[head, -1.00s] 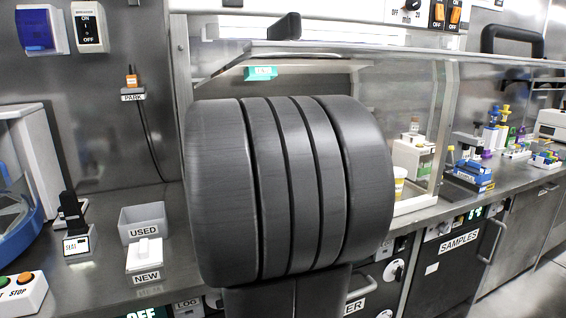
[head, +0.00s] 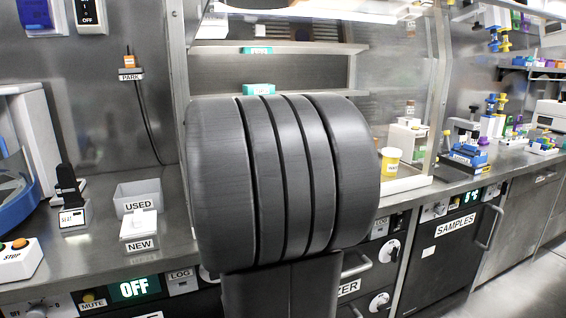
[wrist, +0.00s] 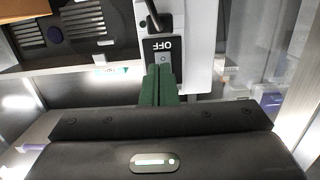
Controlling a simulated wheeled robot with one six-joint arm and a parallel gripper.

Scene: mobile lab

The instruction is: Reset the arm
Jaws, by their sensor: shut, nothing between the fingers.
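In the wrist view my gripper (wrist: 158,72) shows as two green fingers pressed together, with nothing between them. The fingertips overlap the lower part of a black panel marked OFF (wrist: 160,46), which shows upside down on a pale box with a dark lever. I cannot tell whether they touch it. In the head view a large dark grey ribbed part of my own arm fills the middle, and my gripper is hidden there.
On the bench at left stand a grey USED bin (head: 138,196), a white NEW block (head: 139,226) and a dark stand (head: 68,190). A yellow cup (head: 390,162) stands right of my arm. Coloured labware (head: 466,152) sits further right. Open floor (head: 530,285) shows at lower right.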

